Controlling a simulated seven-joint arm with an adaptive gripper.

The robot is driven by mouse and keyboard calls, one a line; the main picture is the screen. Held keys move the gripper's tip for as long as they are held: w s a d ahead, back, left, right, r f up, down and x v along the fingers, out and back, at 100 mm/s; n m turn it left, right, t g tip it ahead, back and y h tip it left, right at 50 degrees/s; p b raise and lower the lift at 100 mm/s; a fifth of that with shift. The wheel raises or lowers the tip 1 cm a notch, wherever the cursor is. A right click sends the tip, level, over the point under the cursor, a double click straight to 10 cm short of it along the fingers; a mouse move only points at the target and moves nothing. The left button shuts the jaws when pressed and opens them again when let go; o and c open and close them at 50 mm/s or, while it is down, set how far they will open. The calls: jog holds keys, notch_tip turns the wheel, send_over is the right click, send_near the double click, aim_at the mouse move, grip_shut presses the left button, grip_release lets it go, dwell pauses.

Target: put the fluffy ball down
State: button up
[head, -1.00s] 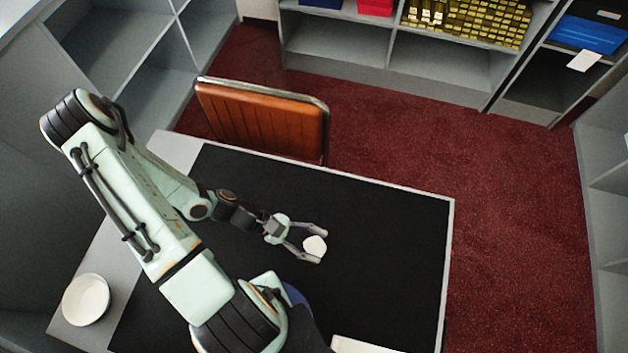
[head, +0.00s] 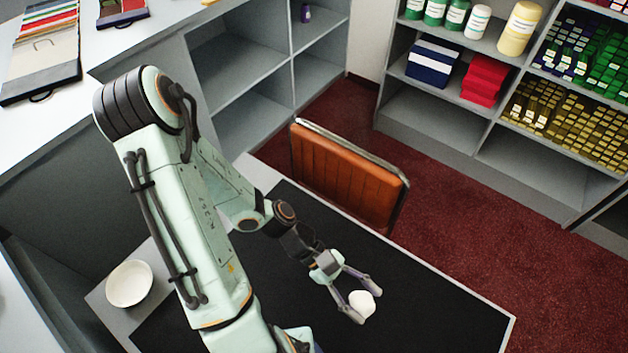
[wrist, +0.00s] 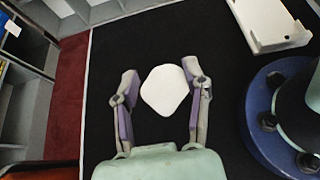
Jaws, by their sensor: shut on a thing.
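The fluffy ball (head: 362,303) is a small white rounded lump at the fingertips of my gripper (head: 357,300), over the black table top (head: 420,290). In the wrist view the ball (wrist: 165,90) sits between the two fingers of my gripper (wrist: 162,92) and looks smooth, with a slightly squared outline. My gripper is shut on it. I cannot tell whether the ball touches the black surface or hangs just above it.
A white bowl (head: 129,284) stands on the table's grey left border. A brown chair (head: 345,178) is at the table's far edge. A white tray-like object (wrist: 270,22) lies at the wrist view's upper right. Black surface around the gripper is clear.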

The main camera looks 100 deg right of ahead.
jog(key=shift+d+n+g, duration=0.1)
jog(key=shift+n+g, duration=0.2)
jog(key=shift+d+f+h, duration=0.15)
jog(key=shift+d+h, duration=0.05)
jog(key=shift+h, duration=0.1)
jog(key=shift+f+n, duration=0.1)
jog(key=shift+n, duration=0.2)
jog(key=shift+w+d+f+n+g+h, duration=0.3)
jog(key=shift+d+f+n+g+h, duration=0.2)
jog(key=shift+d+f+n+h, duration=0.15)
jog(key=shift+f, duration=0.1)
